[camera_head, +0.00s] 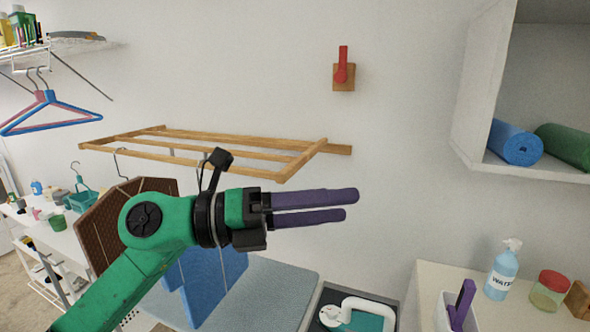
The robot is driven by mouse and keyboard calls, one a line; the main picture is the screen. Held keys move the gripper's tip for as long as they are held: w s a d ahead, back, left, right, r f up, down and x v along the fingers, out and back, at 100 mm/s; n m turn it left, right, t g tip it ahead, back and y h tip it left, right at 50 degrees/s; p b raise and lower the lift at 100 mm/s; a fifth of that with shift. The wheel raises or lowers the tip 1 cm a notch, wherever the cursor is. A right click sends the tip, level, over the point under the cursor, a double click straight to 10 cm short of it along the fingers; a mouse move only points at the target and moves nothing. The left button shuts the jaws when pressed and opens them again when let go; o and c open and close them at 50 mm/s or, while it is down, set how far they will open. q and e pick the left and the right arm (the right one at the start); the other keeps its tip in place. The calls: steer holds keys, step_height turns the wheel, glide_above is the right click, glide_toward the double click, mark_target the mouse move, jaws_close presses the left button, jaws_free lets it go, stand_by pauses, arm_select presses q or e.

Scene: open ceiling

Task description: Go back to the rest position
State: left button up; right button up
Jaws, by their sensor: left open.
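My left gripper (352,205) is in the middle of the camera_head view, at the end of my green arm that comes in from the lower left. Its two purple fingers point right and are apart, with nothing between them. It appears in front of the white wall, below the wooden rack (240,139). At the bottom right, a purple finger-like piece (462,303) shows by a white container; I cannot tell whether it belongs to my right gripper.
A red hook (342,66) is on the wall. Blue and green rolls (515,143) lie in a white shelf at right. A spray bottle (503,270) and a red-lidded jar (549,291) stand on a white surface. Hangers (48,112) hang at left. A blue padded board (265,297) lies below my arm.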

arm_select(q)
steer(key=w+a+f+n+t+y, duration=0.1)
steer(key=w+a+n+t+y, duration=0.45)
steer(key=n+t, duration=0.6)
steer(key=w+a+f+n+t+y, duration=0.2)
steer(key=w+a+n+t, duration=0.5)
steer(key=n, duration=0.7)
steer(key=a+f+n+g+y, duration=0.2)
steer(key=a+f+n+y, duration=0.2)
steer(key=f, duration=0.3)
steer(key=s+a+f+n+g+y, duration=0.1)
steer(key=a+f+n+y, duration=0.25)
steer(key=f, duration=0.35)
steer(key=a+f+n+g+y, duration=0.2)
steer(key=a+f+n+y, duration=0.15)
steer(key=f, duration=0.25)
steer(key=s+a+f+n+g, duration=0.2)
steer(key=s+f+g, duration=0.4)
steer(key=s+f, duration=0.55)
steer(key=s+a+f+n+g, duration=0.2)
steer(key=s+f+g, duration=0.4)
steer(key=s+f, duration=0.55)
step_height(320, 180, down, 23)
steer(key=s+g, duration=0.1)
steer(key=s+a+f+g, duration=0.1)
steer(key=s+a+f, duration=0.1)
steer(key=s+f, duration=1.2)
steer(key=s, duration=0.2)
steer(key=shift+s+a+f, duration=0.25)
steer(key=shift+s+a, duration=0.15)
